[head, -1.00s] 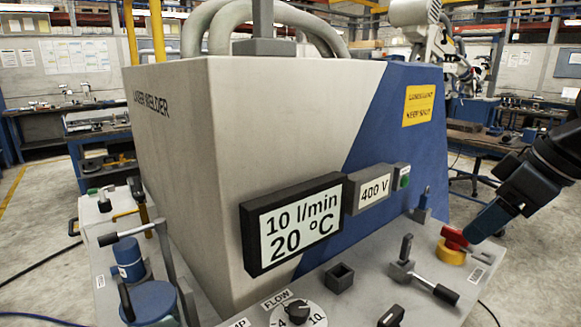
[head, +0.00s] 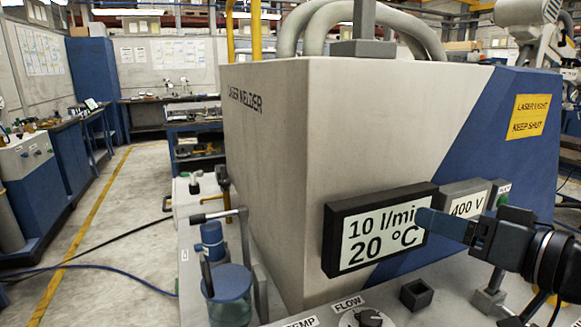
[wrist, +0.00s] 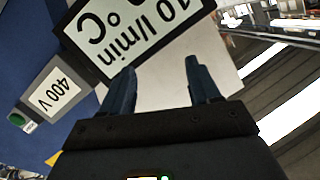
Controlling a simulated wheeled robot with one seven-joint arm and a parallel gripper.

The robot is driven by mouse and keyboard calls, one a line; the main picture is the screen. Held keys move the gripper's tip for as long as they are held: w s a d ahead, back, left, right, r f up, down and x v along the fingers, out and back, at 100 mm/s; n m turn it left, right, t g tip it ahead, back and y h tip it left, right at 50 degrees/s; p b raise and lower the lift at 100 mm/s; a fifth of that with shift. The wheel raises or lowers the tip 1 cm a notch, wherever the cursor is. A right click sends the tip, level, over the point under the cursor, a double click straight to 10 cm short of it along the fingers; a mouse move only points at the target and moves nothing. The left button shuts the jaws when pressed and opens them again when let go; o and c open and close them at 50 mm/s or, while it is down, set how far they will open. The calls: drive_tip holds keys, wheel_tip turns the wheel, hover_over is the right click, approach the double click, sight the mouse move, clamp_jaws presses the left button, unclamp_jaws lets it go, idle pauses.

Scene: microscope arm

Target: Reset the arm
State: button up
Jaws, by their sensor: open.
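My gripper (head: 437,222) is at the right of the head view, its blue fingers pointing left in front of the machine's panel. It overlaps the right end of the 10 l/min, 20 °C display (head: 375,235) and the lower part of the 400 V display (head: 466,206). In the wrist view, my gripper (wrist: 160,80) has its two fingers apart with nothing between them. The laser welder (head: 280,150) is a large grey and blue box. A white jointed arm (head: 530,20) shows at the upper right, behind the welder and partly cut off.
A FLOW dial (head: 369,318), a small dark square socket (head: 416,294) and a grey lever (head: 488,300) sit on the front deck. A blue cylinder (head: 213,242) and a glass-like blue jar (head: 229,290) stand at its left. The floor at the left (head: 120,230) is mostly clear, with cables.

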drive_tip(key=s+a+f+m+t+h, duration=0.1)
drive_tip(key=s+a+f+m+h, duration=0.25)
drive_tip(key=s+f, duration=0.3)
drive_tip(key=s+a+f+m+t+h, duration=0.1)
drive_tip(key=s+a+f+m+h, duration=0.2)
drive_tip(key=s+f, duration=0.4)
drive_tip(key=s+d+f+n+g+h, duration=0.1)
drive_tip(key=s+d+f+n, duration=0.15)
drive_tip(key=s, duration=1.05)
drive_tip(key=s+d+f+n+g, duration=0.15)
drive_tip(key=s+n, duration=0.25)
drive_tip(key=s, duration=0.9)
wheel_tip(320, 180, down, 8)
drive_tip(key=b, duration=0.7)
drive_tip(key=shift+d+r+t, duration=0.15)
drive_tip(key=shift+d+t, duration=0.1)
drive_tip(key=shift+t, duration=0.2)
